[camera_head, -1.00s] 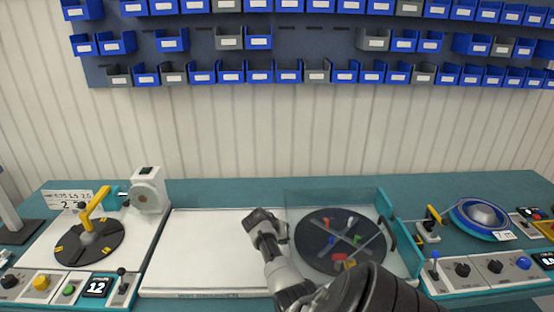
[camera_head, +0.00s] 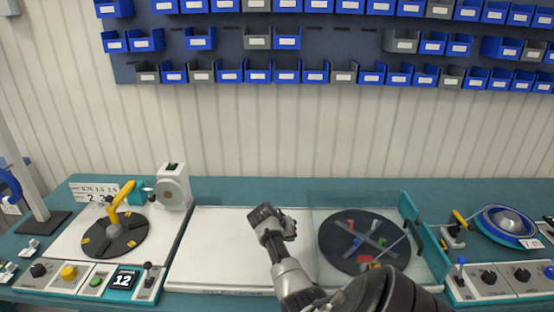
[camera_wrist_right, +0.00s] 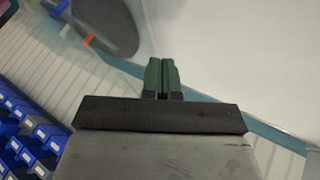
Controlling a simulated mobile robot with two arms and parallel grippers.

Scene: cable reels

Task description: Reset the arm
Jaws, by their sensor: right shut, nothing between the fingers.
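My right arm comes in from the bottom right in the head view. Its gripper (camera_head: 285,228) hangs over the white panel, just left of the round dark turntable (camera_head: 330,245) under a clear cover. In the right wrist view the two green fingers (camera_wrist_right: 162,74) are pressed together with nothing between them. My left gripper is not in view.
A teal bench (camera_head: 240,188) spans the view. A yellow-handled reel disc (camera_head: 113,240) and a white measuring unit (camera_head: 173,188) stand at left, control boxes (camera_head: 125,280) in front. A blue reel (camera_head: 505,222) is at right. Blue bins (camera_head: 230,70) hang behind.

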